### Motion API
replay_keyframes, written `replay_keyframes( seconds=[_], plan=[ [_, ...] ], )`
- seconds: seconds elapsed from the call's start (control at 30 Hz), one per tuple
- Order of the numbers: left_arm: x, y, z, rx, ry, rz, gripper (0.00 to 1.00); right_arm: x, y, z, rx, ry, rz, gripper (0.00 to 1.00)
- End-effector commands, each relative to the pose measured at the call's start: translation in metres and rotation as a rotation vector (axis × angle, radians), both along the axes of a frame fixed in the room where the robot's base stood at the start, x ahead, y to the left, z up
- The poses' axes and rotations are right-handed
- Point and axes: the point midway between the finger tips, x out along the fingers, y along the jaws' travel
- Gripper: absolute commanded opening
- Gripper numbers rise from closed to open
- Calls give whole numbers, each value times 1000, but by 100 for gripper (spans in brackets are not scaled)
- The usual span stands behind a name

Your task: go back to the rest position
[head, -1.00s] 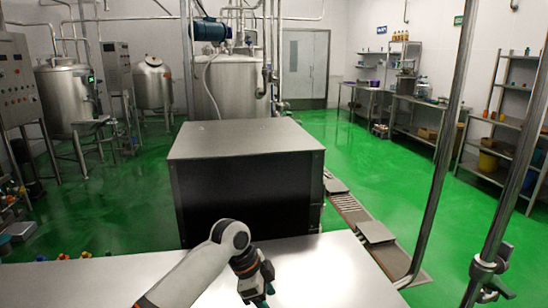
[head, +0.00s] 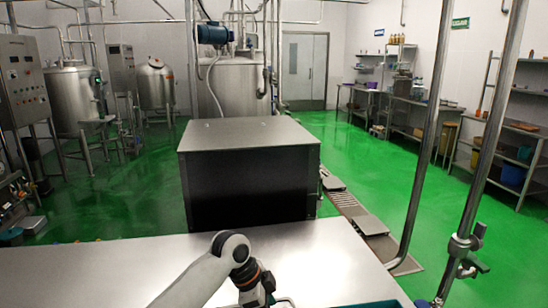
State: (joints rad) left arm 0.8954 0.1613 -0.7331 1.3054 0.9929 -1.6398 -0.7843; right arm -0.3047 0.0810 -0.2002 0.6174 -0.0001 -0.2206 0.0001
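My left arm comes in from the lower left over the bare steel table (head: 130,268). Its wrist bends down, and my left gripper (head: 262,299) is at the bottom edge of the head view, mostly cut off, so its opening cannot be judged. I see nothing held in the part that shows. My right gripper is not in view.
A large dark box with a steel top (head: 248,138) stands beyond the table. A teal edge (head: 372,304) shows at the bottom right. Upright metal pipes (head: 430,130) stand at the right. The green floor (head: 365,175) is open towards the shelves.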

Motion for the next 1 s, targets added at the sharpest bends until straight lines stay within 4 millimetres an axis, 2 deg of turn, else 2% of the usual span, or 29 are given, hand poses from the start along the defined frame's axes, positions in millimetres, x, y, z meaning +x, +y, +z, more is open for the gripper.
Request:
replay_keyframes(
  seconds=[0.23, 0.37, 0.57, 0.67, 0.8, 1.0],
  plan=[
    [-27, -3, -30, -20, 20, 67, 61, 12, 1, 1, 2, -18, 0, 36],
    [-47, -2, -49, -35, 33, 130, 61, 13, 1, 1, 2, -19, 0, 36],
    [-91, 8, -83, -64, 60, 299, 61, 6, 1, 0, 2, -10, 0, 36],
    [-125, 23, -102, -75, 76, 447, 61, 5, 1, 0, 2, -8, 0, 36],
    [-174, 59, -120, -67, 93, 696, 61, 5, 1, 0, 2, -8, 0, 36],
    [-229, 110, -127, -22, 89, 979, 61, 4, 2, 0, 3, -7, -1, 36]
  ],
)
